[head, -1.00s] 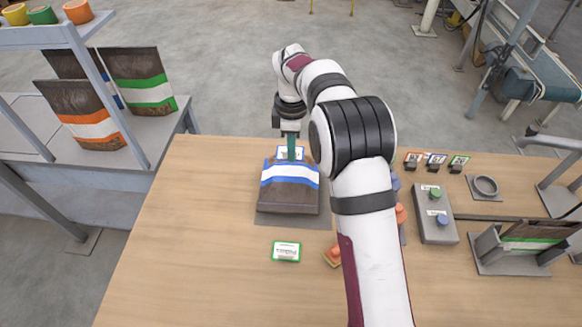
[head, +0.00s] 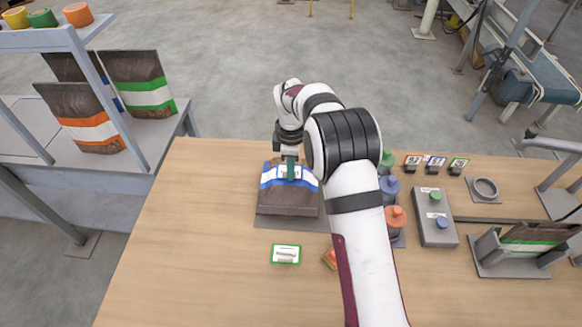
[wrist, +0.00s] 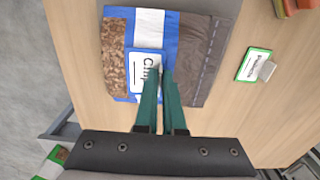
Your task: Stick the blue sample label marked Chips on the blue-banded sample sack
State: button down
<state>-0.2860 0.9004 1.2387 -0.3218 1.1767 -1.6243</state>
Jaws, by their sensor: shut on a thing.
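The blue-banded sample sack (head: 287,203) lies flat on a grey mat (head: 275,221) on the table; it also shows in the wrist view (wrist: 198,62). My gripper (head: 290,176) is over the sack's band, fingers pointing down. In the wrist view, its green fingers (wrist: 163,74) are shut on the blue-bordered label (wrist: 138,68), whose visible letters read "Chi". The label lies over the blue and white band, its far part hidden by the fingers. I cannot tell if it touches the sack.
A green-bordered label (head: 286,254) lies in front of the sack. An orange label (head: 330,258) is partly behind my arm. Coloured knobbed pieces (head: 389,188) and a grey button box (head: 435,228) stand to the right. The table's left side is clear.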

jog(key=shift+f, duration=0.25)
dwell(0.6)
jog(key=c, duration=0.9)
grip_release()
jog(key=shift+c, duration=0.2)
jog(key=shift+r, duration=0.1)
notch_tip(320, 180, up, 16)
